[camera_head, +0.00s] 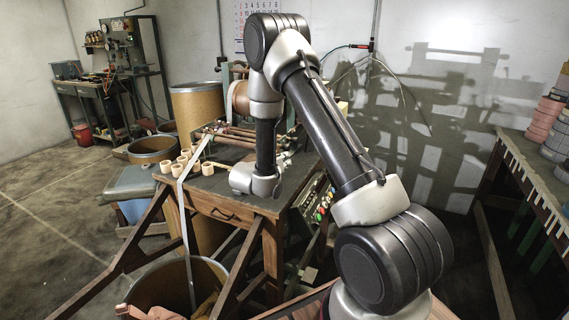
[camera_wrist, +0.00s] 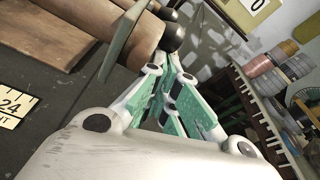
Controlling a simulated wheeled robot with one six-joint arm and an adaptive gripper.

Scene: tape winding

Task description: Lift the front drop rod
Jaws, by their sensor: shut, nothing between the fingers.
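Several brown rods (camera_head: 232,138) lie side by side across the frame on the wooden machine table, partly hidden behind my arm; I cannot tell for certain which is the front drop rod. In the wrist view a thick brown rod (camera_wrist: 128,35) ends in a dark round knob (camera_wrist: 173,38), with a thin greenish metal plate (camera_wrist: 126,38) across it. My gripper (camera_wrist: 170,62) has its green fingers closed together and empty, with the tips close to the knob. I cannot tell whether they touch it. In the head view the fingers are mostly hidden by my wrist.
Small cream rings (camera_head: 184,160) stand on the table's left part, beside a pale tape strip hanging into a round bin (camera_head: 170,290). A control panel with coloured buttons (camera_head: 322,204) is on the table's right side. A side bench (camera_head: 530,170) holds tape rolls.

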